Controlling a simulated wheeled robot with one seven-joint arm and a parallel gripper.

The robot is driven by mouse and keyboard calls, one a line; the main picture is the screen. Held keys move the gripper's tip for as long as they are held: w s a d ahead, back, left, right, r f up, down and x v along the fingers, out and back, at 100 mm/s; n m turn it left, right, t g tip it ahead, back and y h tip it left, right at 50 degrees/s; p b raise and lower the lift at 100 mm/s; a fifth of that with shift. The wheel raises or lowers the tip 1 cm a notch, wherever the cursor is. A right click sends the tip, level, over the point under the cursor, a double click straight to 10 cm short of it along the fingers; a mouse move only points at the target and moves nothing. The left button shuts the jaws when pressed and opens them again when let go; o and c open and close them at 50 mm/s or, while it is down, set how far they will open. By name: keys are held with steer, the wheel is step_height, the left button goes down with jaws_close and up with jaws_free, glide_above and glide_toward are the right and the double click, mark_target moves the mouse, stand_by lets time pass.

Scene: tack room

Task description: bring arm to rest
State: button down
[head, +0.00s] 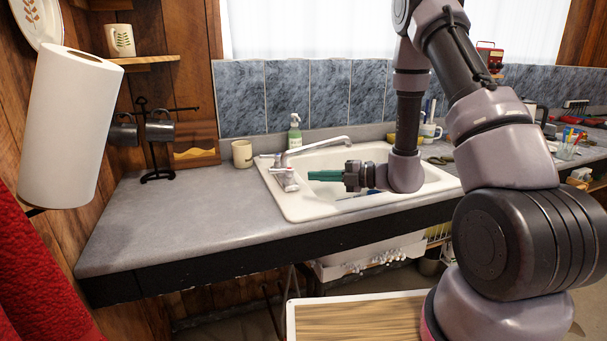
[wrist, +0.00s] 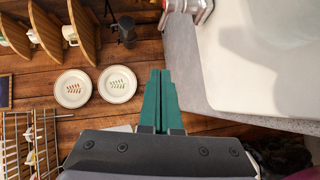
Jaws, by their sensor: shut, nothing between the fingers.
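My gripper (head: 326,176) has green fingers and points left, in front of the sink (head: 300,204) in the head view. The fingers are closed together with nothing between them. In the wrist view my gripper (wrist: 160,74) shows its two green fingers side by side, shut and empty. My arm is bent, coming down from the upper right, with the wrist over the front part of the sink area. The exact gap between the fingers and the sink rim cannot be told.
The grey counter (head: 170,225) is clear at the left front. A faucet (head: 290,165) stands close behind the fingers. A soap bottle (head: 295,134), a beige mug (head: 242,153) and a black mug stand (head: 157,150) are farther back. A paper towel roll (head: 68,128) hangs at the left.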

steer(key=s+r+n+g+h, duration=0.3)
steer(key=s+r+n+g, duration=0.4)
steer(key=s+r+n, duration=0.95)
steer(key=s+d+r+n+t+h, duration=0.3)
steer(key=d+n, duration=0.4)
steer(key=n, duration=0.3)
steer(key=s+d+r+n+t+h, duration=0.3)
steer(key=d+r+n+t+h, duration=0.2)
steer(key=n, duration=0.6)
steer(key=d+r+h, duration=0.2)
steer(key=d, duration=0.1)
steer(key=shift+r, duration=0.1)
